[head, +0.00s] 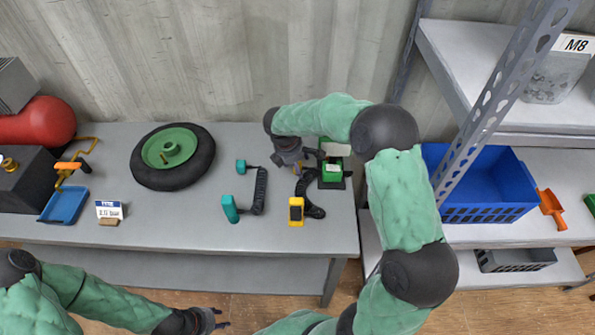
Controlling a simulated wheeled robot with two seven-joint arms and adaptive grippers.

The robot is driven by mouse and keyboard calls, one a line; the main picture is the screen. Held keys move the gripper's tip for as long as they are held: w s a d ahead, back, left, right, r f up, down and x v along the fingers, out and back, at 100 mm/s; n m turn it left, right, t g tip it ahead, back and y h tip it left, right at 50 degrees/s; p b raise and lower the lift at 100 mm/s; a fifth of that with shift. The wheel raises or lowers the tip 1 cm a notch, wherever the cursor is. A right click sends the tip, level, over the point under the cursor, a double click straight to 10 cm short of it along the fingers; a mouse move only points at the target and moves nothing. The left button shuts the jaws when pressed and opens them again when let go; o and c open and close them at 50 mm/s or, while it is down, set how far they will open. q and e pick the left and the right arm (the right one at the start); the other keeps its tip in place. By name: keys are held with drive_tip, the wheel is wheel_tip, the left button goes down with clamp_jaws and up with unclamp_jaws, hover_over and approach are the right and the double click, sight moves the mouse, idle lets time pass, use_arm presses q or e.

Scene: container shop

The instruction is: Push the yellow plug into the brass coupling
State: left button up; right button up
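The brass coupling (9,164) is at the far left edge, on top of a dark box. A yellow block with a grey face (296,212) lies on the table right of centre, joined to a dark curled hose; I take it as the yellow plug's piece, though its details are too small to tell. My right gripper (297,166) points down over the table just above this hose; its fingers are small and partly hidden, so its grip is unclear. My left gripper (221,319) is low, in front of the table, apart from everything, its fingers apart and empty.
A teal corded piece (230,208), a wheel (145,172) and a green block (332,171) stand on the table. A blue tray (64,206), a pressure sign (108,210) and an orange tool (67,166) are near the dark box. A shelf with a blue crate (490,214) is right.

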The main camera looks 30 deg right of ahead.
drive_tip(key=shift+w+d+f, duration=0.1)
drive_tip(key=shift+d+f, duration=0.1)
drive_tip(key=shift+f, duration=0.35)
drive_tip(key=c, duration=1.1)
drive_tip(key=shift+c, duration=0.2)
drive_tip(key=shift+r, duration=0.15)
